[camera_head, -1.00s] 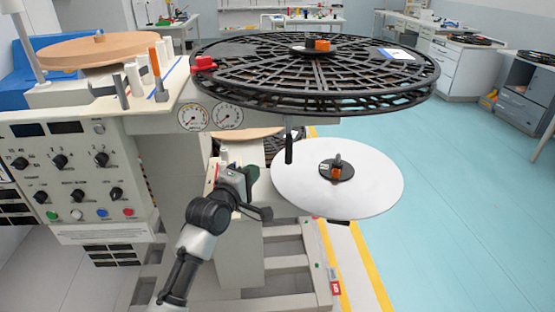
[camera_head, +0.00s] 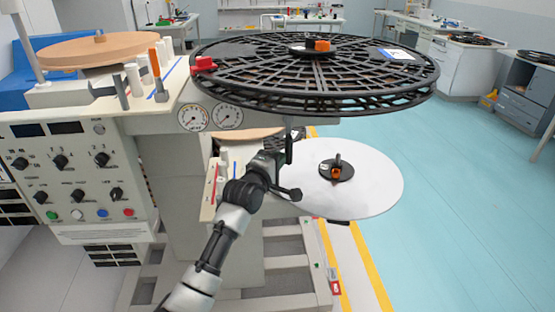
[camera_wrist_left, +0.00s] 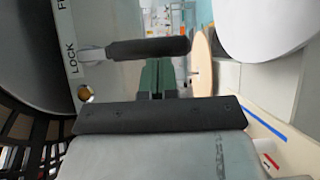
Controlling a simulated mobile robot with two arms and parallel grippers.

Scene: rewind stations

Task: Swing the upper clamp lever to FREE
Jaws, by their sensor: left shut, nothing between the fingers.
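The upper clamp lever (camera_head: 289,148) is a black handle hanging below the large black upper reel. In the left wrist view the lever (camera_wrist_left: 148,48) lies across the picture, its metal stem beside the LOCK label (camera_wrist_left: 71,60). Part of a second label, starting with F, shows at the top edge. My left gripper (camera_head: 274,162) is shut and empty, close beside the lever on its left. In the left wrist view my green gripper fingers (camera_wrist_left: 157,76) reach up to the lever's handle; I cannot tell whether they touch it. My right gripper is out of view.
The black upper reel (camera_head: 420,95) spreads just above my left gripper. A white disc (camera_head: 365,190) with a dark hub is below and to the right. The machine's cabinet with gauges and knobs (camera_head: 75,165) stands left. The blue floor at right is open.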

